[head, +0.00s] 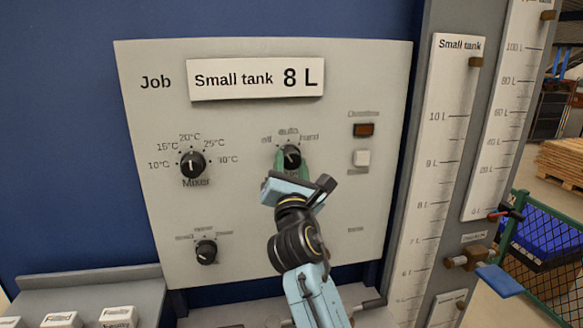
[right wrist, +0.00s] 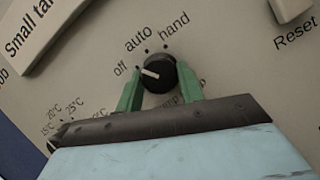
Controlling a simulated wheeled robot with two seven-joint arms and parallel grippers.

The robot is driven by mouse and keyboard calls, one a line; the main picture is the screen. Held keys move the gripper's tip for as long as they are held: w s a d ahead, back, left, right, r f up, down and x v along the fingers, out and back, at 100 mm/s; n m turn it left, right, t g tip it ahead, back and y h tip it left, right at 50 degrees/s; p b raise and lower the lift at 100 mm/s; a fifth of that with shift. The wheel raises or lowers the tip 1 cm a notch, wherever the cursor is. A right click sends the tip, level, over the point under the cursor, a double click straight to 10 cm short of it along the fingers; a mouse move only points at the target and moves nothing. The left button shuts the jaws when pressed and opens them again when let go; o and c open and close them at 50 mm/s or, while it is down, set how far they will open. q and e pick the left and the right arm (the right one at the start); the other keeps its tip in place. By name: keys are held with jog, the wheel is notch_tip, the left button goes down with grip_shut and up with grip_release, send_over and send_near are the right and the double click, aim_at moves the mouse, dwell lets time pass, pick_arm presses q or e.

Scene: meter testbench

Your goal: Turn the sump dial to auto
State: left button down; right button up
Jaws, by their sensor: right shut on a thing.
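The sump dial (head: 291,157) is a round black knob with a white pointer line on the grey panel, under the labels off, auto and hand. It also shows in the right wrist view (right wrist: 158,74), where its white line points toward the off mark. My right gripper (right wrist: 160,90) has its green fingers on either side of this knob and is shut on it. The dial's own name label below it is mostly hidden by the gripper. My left gripper is not in view.
The mixer dial (head: 192,164) is left of the sump dial, and a smaller black dial (head: 206,252) sits below it. A dark orange indicator (head: 364,130) and a white button (head: 361,158) are to the right. A job sign (head: 256,79) reads Small tank 8 L.

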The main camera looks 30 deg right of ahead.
jog(key=m+g+h, duration=0.1)
jog(key=m, duration=0.3)
jog(key=shift+a+m, duration=0.15)
jog(key=shift+m, duration=0.15)
jog(key=shift+r+m+g+h+p, duration=0.15)
jog(key=shift+m+g+h, duration=0.25)
jog(key=shift+m, duration=0.5)
jog(key=shift+f+m+g+h+p, duration=0.1)
jog(key=shift+m+g+h+p, duration=0.1)
jog(key=shift+m+g, duration=0.55)
jog(key=shift+m, duration=0.35)
jog(key=o, duration=1)
jog(key=b+v, duration=0.2)
jog(key=v, duration=1)
